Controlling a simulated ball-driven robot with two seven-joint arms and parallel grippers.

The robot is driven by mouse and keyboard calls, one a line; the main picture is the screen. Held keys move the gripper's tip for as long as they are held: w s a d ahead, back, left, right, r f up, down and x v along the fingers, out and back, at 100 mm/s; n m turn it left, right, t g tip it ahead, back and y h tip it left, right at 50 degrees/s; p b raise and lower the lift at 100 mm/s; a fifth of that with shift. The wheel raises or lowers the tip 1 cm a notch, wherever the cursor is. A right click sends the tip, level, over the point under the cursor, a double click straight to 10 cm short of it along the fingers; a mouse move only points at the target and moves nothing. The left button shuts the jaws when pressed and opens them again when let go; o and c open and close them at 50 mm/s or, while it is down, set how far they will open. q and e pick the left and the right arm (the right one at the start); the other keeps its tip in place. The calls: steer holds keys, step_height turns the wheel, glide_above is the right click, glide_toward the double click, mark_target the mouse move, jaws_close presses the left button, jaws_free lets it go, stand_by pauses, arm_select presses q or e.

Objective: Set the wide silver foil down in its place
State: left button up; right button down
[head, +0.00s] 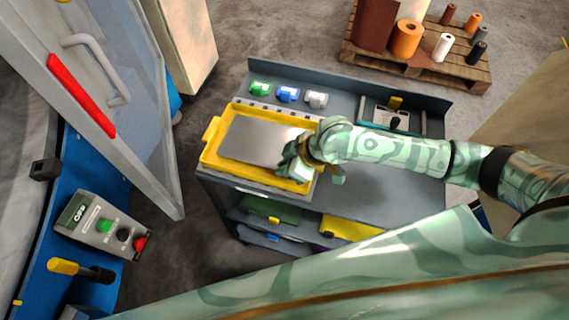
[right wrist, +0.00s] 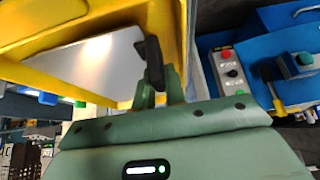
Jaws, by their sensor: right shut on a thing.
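The wide silver foil (head: 255,140) is a flat, shiny grey sheet. In the head view it appears over the yellow tray (head: 207,157), within its rim. In the right wrist view the silver sheet (right wrist: 95,65) also shows against the yellow rim (right wrist: 60,17). I cannot tell whether the sheet touches the tray floor. My left gripper is not in view.
The tray is on a grey cart (head: 385,170). Green (head: 260,88), blue (head: 288,94) and white (head: 316,99) pieces line its back. A control box (head: 100,226) and an open door (head: 125,90) are at the left. A pallet (head: 430,68) of rolls is behind.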

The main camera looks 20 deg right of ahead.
steer(key=shift+f, duration=0.55)
steer(key=c, duration=1.4)
jaws_free()
steer(key=shift+o, duration=0.2)
steer(key=p+v, duration=0.4)
steer(key=v, duration=1.2)
steer(key=shift+r, duration=0.15)
